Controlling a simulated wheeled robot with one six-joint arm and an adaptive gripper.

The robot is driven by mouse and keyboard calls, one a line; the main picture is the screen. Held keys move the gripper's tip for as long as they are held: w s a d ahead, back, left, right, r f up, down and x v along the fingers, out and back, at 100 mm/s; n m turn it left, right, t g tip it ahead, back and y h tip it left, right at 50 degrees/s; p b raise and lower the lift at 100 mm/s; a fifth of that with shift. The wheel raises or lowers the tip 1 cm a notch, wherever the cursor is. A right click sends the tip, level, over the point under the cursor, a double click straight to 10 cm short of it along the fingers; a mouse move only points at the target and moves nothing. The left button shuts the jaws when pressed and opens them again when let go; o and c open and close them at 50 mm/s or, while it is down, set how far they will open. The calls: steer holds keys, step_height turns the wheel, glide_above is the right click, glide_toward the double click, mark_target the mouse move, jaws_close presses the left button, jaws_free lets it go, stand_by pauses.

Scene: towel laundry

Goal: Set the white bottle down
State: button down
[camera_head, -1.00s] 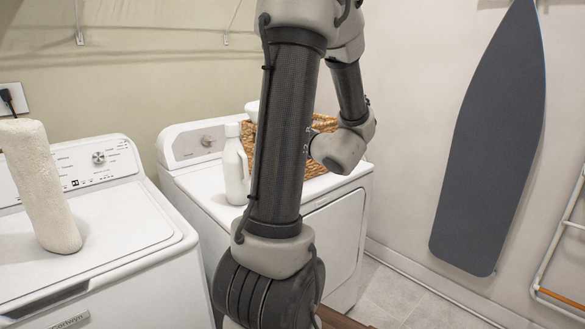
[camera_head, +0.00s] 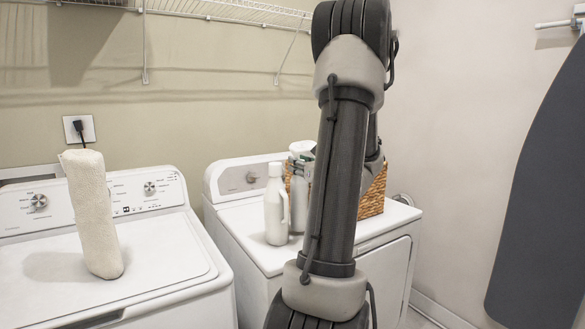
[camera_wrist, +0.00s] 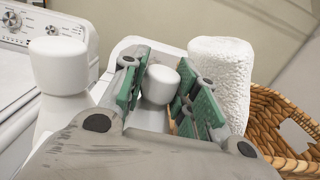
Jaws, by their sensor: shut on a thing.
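My gripper (camera_wrist: 160,88) is shut on the white bottle (camera_wrist: 160,84), with its green-padded fingers on either side of the rounded white cap. In the head view the bottle (camera_head: 297,208) appears upright just above or on the right-hand machine's top (camera_head: 245,222); I cannot tell whether its base touches. My gripper (camera_head: 303,163) is partly hidden there by my arm. Just left of it stands another white bottle with a handle (camera_head: 276,207); its cap and shoulder show at the left in the wrist view (camera_wrist: 60,70).
The left-hand machine (camera_head: 150,260) bears a rolled cream towel (camera_head: 92,215). A wire shelf (camera_head: 225,12) hangs above. An ironing board (camera_head: 545,190) hangs at right.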

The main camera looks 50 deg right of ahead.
steer(key=shift+w+d+f, duration=0.2)
steer(key=shift+w+f, duration=0.05)
steer(key=shift+w, duration=0.5)
steer(key=shift+w+d+f, duration=0.15)
steer(key=shift+w+f, duration=0.05)
steer(key=shift+w, duration=0.55)
steer(key=shift+w+d+f, duration=0.2)
steer(key=shift+w+f, duration=0.05)
steer(key=shift+w, duration=0.5)
steer(key=shift+f, duration=0.1)
steer(key=c, duration=1.1)
jaws_free()
steer(key=shift+f, duration=0.1)
